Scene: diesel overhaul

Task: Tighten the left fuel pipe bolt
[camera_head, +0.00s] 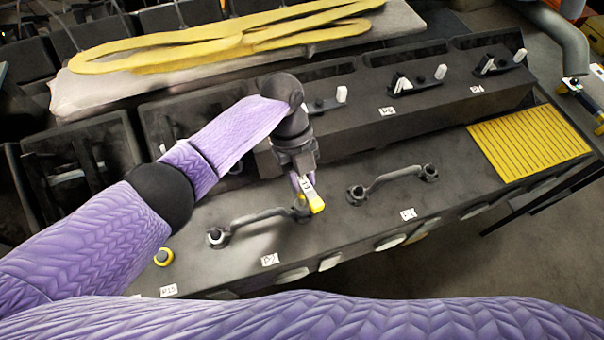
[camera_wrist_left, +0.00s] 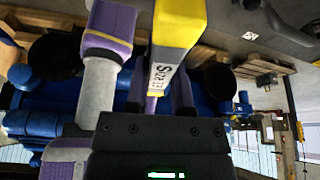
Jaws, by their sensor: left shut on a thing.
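My left gripper (camera_head: 303,182) is shut on a yellow and white tool (camera_head: 317,204) with dark lettering, which points down towards the engine top. In the left wrist view, the tool (camera_wrist_left: 178,30) runs up from between the fingers (camera_wrist_left: 160,100), and its far end is out of frame. The left fuel pipe (camera_head: 258,216) lies on the dark engine top, with a bolted fitting (camera_head: 217,236) at its left end. Its right-end fitting (camera_head: 301,210) is beside the tool's lower end and partly hidden; I cannot tell whether they touch. My right gripper is not in view.
Another fuel pipe (camera_head: 393,178) lies to the right. A yellow ribbed plate (camera_head: 528,137) covers the far right end. The raised dark housing (camera_head: 430,105) with small levers stands behind. Yellow straps (camera_head: 215,42) lie on the back block.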

